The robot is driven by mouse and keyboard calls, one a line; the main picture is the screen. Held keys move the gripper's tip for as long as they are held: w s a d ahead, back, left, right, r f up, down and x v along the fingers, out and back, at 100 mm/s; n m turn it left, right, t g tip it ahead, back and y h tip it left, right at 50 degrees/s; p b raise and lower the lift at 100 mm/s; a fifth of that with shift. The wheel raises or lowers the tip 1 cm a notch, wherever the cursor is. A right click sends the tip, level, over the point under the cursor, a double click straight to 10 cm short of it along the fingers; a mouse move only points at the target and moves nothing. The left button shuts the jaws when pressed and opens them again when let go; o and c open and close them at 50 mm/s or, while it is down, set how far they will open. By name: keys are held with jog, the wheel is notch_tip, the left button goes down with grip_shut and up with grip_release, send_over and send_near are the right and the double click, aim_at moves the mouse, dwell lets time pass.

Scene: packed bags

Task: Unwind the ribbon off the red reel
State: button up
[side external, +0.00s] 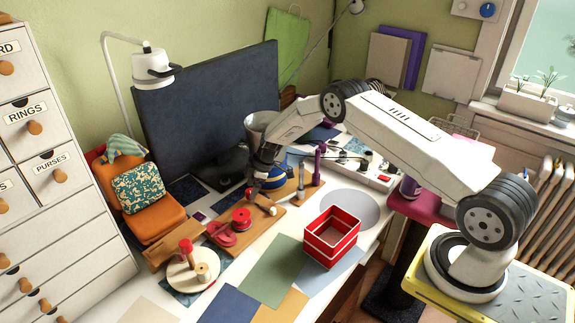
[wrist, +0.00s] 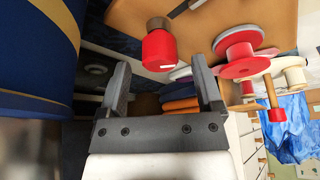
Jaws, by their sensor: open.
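In the wrist view a red reel (wrist: 241,66) with flanged ends stands on a wooden board, right of my jaws and apart from them. In the side view red, reel-like pieces (side external: 221,236) sit on the same board; I cannot tell the ribbon from the reel at this size. My gripper (wrist: 162,88) is open and empty, and in the side view my gripper (side external: 258,178) hangs above the far end of the boards.
A red cylinder (wrist: 158,50) on the board lies just ahead of my fingers. A blue, gold-banded drum (wrist: 35,45) is close on the left. A red box (side external: 331,237) stands near the table's front edge. Coloured sheets (side external: 270,270) lie flat at the front.

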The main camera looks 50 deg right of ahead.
jog(key=shift+s+d+r, duration=0.1)
jog(key=shift+d+r, duration=0.05)
jog(key=shift+r, duration=0.25)
notch_tip(320, 180, up, 8)
jog(key=shift+s, duration=0.2)
jog(key=shift+d+f, duration=0.1)
jog(key=shift+f, duration=0.05)
jog(key=f+m, duration=0.1)
jog(key=s+m+t+h, duration=0.1)
jog(key=m, duration=0.1)
jog(key=s+f+m, duration=0.1)
jog(key=m, duration=0.1)
jog(key=shift+d+f, duration=0.1)
jog(key=shift+f, duration=0.2)
jog(key=shift+h, duration=0.3)
jog(key=shift+x, duration=3.85)
jog(key=shift+w, duration=0.1)
